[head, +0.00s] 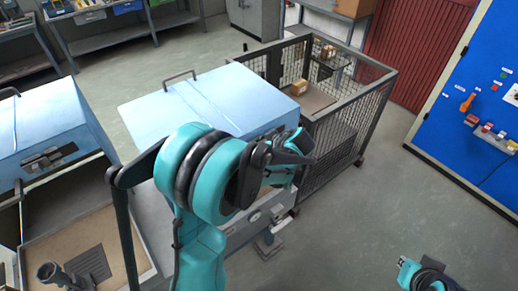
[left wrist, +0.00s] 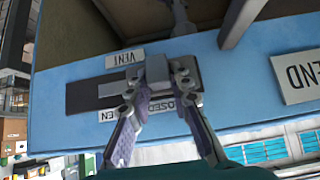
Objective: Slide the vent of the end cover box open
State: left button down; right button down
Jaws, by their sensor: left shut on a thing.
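The end cover box (head: 215,95) is the light blue box with a top handle in the middle of the head view. In the left wrist view its blue end face (left wrist: 60,60) fills the middle, upside down, with an END plate (left wrist: 300,75). The vent (left wrist: 85,97) is a dark slot with a grey sliding plate and a block-like knob (left wrist: 156,68). VENT, OPEN and partly hidden CLOSED labels surround it. My left gripper (left wrist: 158,80) is shut on the knob, near the CLOSED label; it also shows in the head view (head: 300,148). My right gripper (head: 407,268) is low at the right, its jaws unclear.
Another blue box (head: 50,130) stands at the left above a tray. A wire mesh cage (head: 340,120) with small cartons stands just right of the end cover box. A blue tool board (head: 480,110) is at far right. Grey floor is clear between them.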

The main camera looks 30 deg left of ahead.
pick_arm(q)
jog(key=w+d, duration=0.2)
jog(key=w, duration=0.4)
jog(key=shift+w+d+b, duration=0.3)
jog(key=shift+d+b, duration=0.05)
jog(key=shift+b, duration=0.1)
jog(key=c, duration=1.6)
grip_release()
jog(key=shift+o, duration=1.2)
jog(key=shift+w+d, duration=0.1)
jog(key=shift+w, duration=0.05)
